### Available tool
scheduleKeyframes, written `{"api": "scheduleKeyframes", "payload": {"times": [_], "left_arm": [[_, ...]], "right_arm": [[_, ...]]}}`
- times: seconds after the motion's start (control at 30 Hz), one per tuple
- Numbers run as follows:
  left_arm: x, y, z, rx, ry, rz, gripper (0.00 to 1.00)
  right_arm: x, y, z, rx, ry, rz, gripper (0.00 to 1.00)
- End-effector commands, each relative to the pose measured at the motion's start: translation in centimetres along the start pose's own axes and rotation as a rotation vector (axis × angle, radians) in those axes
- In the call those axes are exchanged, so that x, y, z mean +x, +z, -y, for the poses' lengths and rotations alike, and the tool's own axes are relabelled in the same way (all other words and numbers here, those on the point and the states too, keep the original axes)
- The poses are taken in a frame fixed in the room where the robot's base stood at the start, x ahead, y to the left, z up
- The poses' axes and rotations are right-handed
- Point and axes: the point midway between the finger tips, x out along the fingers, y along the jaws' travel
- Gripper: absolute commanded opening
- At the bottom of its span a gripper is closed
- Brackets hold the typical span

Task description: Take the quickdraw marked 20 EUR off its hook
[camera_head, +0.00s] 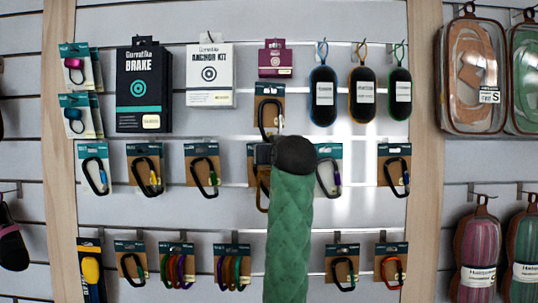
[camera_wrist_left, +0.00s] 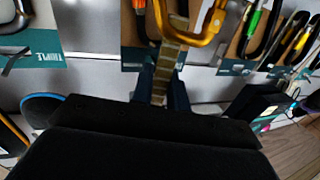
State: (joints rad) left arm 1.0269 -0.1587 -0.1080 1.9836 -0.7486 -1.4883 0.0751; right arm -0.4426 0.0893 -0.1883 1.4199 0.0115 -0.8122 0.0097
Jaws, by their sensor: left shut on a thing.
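A quickdraw hangs against its teal and tan card in the middle column of the rack. Its dark upper carabiner (camera_head: 268,116) shows above my left gripper (camera_head: 263,155), and a brownish-gold carabiner (camera_head: 262,196) shows below it. In the left wrist view the gripper (camera_wrist_left: 162,86) is shut on the quickdraw's tan strap (camera_wrist_left: 166,62), next to the gold carabiner (camera_wrist_left: 196,36). My green-sleeved arm and dark wrist hide part of the quickdraw in the head view. I cannot read a 20 EUR mark or tell whether the loop is still on the hook. My right gripper is not in view.
Carded carabiners hang close on both sides, such as a black one (camera_head: 205,172) and a grey one (camera_head: 328,175). A maroon box (camera_head: 275,60) is above, chalk-bag-like pouches (camera_head: 323,92) upper right. Carded carabiners (camera_head: 232,265) hang below.

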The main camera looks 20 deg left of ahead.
Motion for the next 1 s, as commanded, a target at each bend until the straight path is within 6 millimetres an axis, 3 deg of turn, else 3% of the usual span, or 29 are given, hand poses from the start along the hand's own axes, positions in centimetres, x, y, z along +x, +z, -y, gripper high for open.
{"api": "scheduleKeyframes", "payload": {"times": [1.0], "left_arm": [[-1.4,-0.3,0.4,0.001,0.000,0.000,0.00]], "right_arm": [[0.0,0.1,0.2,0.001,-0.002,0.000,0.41]]}}
